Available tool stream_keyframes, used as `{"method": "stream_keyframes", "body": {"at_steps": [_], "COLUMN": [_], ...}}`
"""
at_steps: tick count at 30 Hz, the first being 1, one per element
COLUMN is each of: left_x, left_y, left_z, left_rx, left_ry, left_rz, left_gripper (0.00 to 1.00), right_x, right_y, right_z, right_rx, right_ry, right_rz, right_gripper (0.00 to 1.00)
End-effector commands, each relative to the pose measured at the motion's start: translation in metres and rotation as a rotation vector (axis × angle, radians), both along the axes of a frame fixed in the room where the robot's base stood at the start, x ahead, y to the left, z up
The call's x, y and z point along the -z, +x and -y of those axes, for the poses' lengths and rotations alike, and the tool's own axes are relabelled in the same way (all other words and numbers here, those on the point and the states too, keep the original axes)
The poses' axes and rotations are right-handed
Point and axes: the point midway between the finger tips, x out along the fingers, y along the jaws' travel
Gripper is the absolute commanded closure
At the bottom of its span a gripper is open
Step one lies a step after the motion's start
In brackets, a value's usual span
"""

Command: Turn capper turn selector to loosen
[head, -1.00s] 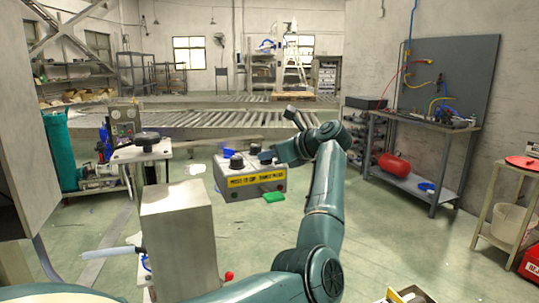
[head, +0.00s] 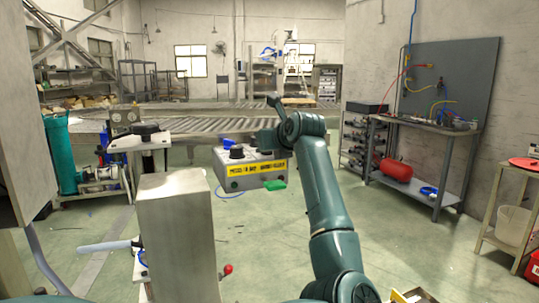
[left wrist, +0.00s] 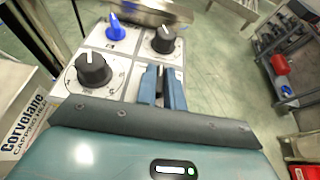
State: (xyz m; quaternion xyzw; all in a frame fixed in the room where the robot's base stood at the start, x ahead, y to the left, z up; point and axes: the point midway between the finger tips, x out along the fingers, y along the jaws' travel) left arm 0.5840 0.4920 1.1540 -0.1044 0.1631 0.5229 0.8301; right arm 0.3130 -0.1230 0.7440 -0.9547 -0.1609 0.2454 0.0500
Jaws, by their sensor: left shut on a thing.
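The capper's grey control box (head: 250,167) stands in the middle of the head view, with a yellow label on its front. In the left wrist view its top panel (left wrist: 125,58) carries a blue selector (left wrist: 117,24), a black knob (left wrist: 163,40) and a larger black knob (left wrist: 88,69), each with a white pointer mark. My left gripper (left wrist: 163,86) is over the panel's near right part, its blue fingers shut on a dark selector that they mostly hide. In the head view my left gripper (head: 268,138) is at the box's back right. My right gripper is out of view.
A grey post (head: 176,235) stands in front left of the box. A green part (head: 275,185) is at the box's lower front. A roller conveyor (head: 190,125) runs behind. A workbench (head: 425,122) with a red tank stands right, beyond open floor.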

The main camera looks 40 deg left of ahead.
Motion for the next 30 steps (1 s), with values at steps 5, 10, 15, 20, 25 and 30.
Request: {"method": "stream_keyframes", "body": {"at_steps": [5,10,15,20,25,30], "left_x": [0.005,0.006,0.005,0.003,0.002,0.001], "left_y": [-0.003,-0.004,-0.005,-0.005,-0.005,-0.005], "left_z": [-0.001,-0.003,-0.004,-0.005,-0.004,-0.005], "left_rx": [0.163,0.304,0.421,0.499,0.549,0.569], "left_ry": [-0.004,-0.002,0.0,-0.001,-0.001,-0.002], "left_rz": [0.009,0.007,0.004,0.0,-0.003,-0.004], "left_gripper": [1.0,1.0,1.0,1.0,1.0,1.0], "right_x": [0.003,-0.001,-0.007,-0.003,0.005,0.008], "right_y": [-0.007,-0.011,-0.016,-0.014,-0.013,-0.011], "right_z": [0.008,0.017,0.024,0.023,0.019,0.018], "right_rx": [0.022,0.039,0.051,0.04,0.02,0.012], "right_ry": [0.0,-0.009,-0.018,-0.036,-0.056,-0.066], "right_rz": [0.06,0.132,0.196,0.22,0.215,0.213], "right_gripper": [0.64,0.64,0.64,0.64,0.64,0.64]}}
